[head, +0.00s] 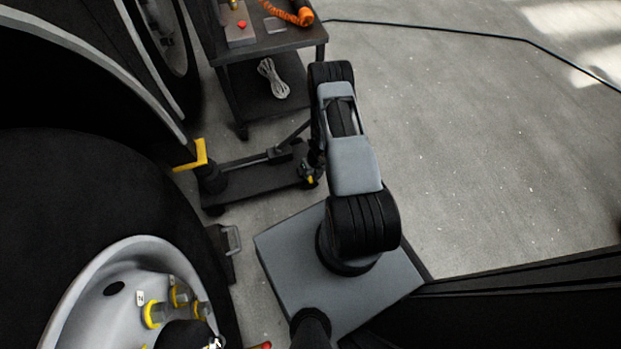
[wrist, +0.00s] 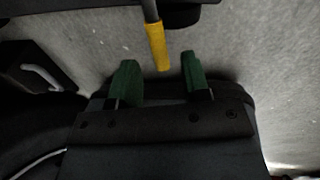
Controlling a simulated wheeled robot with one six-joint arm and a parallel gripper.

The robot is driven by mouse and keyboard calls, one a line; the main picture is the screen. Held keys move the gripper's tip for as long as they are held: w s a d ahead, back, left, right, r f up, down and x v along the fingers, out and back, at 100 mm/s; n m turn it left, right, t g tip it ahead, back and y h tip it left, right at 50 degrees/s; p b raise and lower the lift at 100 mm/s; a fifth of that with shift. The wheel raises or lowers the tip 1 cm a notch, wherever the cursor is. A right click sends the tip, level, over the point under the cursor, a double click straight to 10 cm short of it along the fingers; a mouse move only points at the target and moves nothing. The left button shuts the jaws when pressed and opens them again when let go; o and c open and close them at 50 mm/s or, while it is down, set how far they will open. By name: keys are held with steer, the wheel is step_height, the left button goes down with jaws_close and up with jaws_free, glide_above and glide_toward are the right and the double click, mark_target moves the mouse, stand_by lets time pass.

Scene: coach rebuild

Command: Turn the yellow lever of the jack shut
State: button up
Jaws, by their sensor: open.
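The jack (head: 250,180) is a low black unit on the floor beside the vehicle, left of my arm in the head view. Its yellow lever (wrist: 157,46) hangs on a grey rod from a dark part at the top of the wrist view. My gripper (wrist: 160,68) is open, with one green finger on each side of the lever's lower end line. The lever tip lies between the fingers in the picture, and no finger visibly touches it. In the head view my gripper (head: 311,174) is small and mostly hidden by my arm at the jack's right end.
A dark cart (head: 275,45) with an orange coiled hose (head: 300,15) and a rope bundle (head: 272,80) stands behind the jack. A large tyre (head: 100,190) and a yellow bracket (head: 200,154) are on the left. The concrete floor (head: 480,140) on the right is clear.

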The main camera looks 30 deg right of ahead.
steer(key=shift+a+f+b, duration=0.2)
steer(key=shift+f+b, duration=0.1)
steer(key=shift+f, duration=0.8)
jaws_close()
